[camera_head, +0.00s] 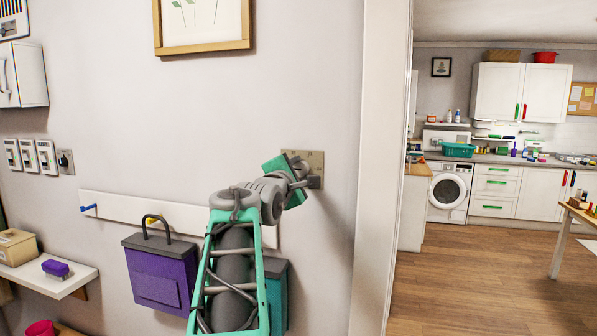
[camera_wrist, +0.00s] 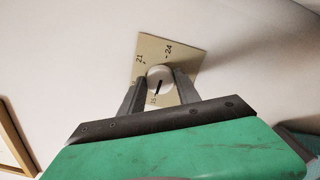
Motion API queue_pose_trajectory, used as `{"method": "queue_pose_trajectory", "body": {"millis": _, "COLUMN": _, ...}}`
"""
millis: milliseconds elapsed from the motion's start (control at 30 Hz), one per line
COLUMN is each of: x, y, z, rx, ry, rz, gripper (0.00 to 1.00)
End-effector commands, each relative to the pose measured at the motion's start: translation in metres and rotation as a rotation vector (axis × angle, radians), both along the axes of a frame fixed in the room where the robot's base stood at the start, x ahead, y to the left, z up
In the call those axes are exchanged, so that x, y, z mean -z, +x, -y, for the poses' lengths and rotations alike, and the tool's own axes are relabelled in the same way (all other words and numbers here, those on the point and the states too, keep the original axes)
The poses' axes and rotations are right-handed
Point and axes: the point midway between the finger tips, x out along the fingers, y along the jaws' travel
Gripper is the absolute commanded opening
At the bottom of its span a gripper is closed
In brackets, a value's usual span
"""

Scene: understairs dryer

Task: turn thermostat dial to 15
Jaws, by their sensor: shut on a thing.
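The thermostat's beige square plate (camera_head: 317,159) is on the wall left of the door frame; my gripper (camera_head: 301,178) covers its lower left part. In the wrist view, the plate (camera_wrist: 186,50) is marked 21 and 24 above and 15 below. The round white dial (camera_wrist: 158,72) sits in its middle with a dark pointer line. One end of this line lies near the 15, slightly to the right of it. My gripper's fingers (camera_wrist: 160,84) are on either side of the dial, shut on it. In the head view the dial is hidden.
A white rail (camera_head: 130,209) runs left of my arm, with a purple bag-like box (camera_head: 160,275) and a teal one (camera_head: 274,290) below it. Several switches (camera_head: 30,156) are at far left. The door frame (camera_head: 378,170) stands close to the right. Open floor (camera_head: 480,275) lies beyond.

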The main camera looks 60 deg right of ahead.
Motion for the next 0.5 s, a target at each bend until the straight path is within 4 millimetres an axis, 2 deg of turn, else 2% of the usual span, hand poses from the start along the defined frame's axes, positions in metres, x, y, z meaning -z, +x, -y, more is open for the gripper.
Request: {"method": "queue_pose_trajectory", "body": {"millis": 500, "x": -0.0004, "y": 0.0001, "z": -0.0001, "rx": 0.000, "ry": -0.008, "rz": -0.045, "gripper": 0.00}}
